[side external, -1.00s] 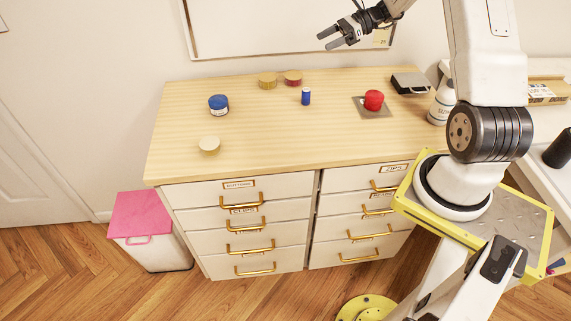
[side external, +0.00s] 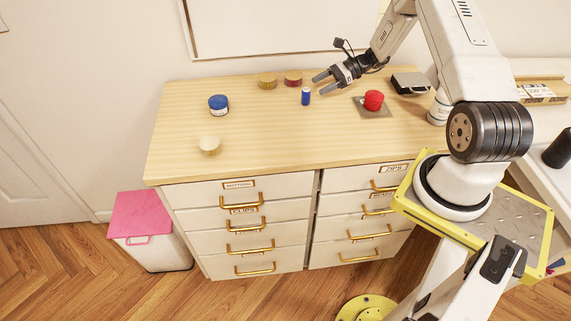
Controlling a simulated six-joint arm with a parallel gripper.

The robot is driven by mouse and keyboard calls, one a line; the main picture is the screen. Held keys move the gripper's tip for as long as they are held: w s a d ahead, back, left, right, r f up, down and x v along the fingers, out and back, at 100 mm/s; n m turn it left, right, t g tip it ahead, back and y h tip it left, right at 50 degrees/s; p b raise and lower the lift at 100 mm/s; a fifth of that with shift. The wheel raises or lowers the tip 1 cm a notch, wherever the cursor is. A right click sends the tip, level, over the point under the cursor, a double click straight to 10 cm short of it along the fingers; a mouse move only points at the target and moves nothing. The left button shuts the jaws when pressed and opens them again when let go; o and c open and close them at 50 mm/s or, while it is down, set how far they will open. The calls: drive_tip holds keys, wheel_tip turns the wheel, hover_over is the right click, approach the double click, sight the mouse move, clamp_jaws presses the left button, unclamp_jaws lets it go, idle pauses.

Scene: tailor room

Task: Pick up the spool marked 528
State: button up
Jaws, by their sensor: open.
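A small blue spool (side external: 306,96) stands upright on the wooden dresser top, toward the back. No number can be read on it, so I cannot tell whether it is the one marked 528. My gripper (side external: 317,84) is open and empty. Its fingers point left and appear just above and to the right of the blue spool in the picture. I cannot tell the exact gap in depth; no contact shows.
A red thing (side external: 374,99) sits on a grey plate (side external: 373,112) to the right. A blue-lidded jar (side external: 218,105), a cream-topped jar (side external: 210,145), a gold jar (side external: 268,80) and a dark red jar (side external: 293,78) stand around. The front middle of the dresser top (side external: 280,140) is clear.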

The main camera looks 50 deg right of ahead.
sight(308, 91)
drive_tip(key=shift+x, duration=1.1)
drive_tip(key=shift+a, duration=0.1)
drive_tip(key=shift+x, duration=2.5)
drive_tip(key=shift+r, duration=0.1)
drive_tip(key=shift+c, duration=0.2)
clamp_jaws()
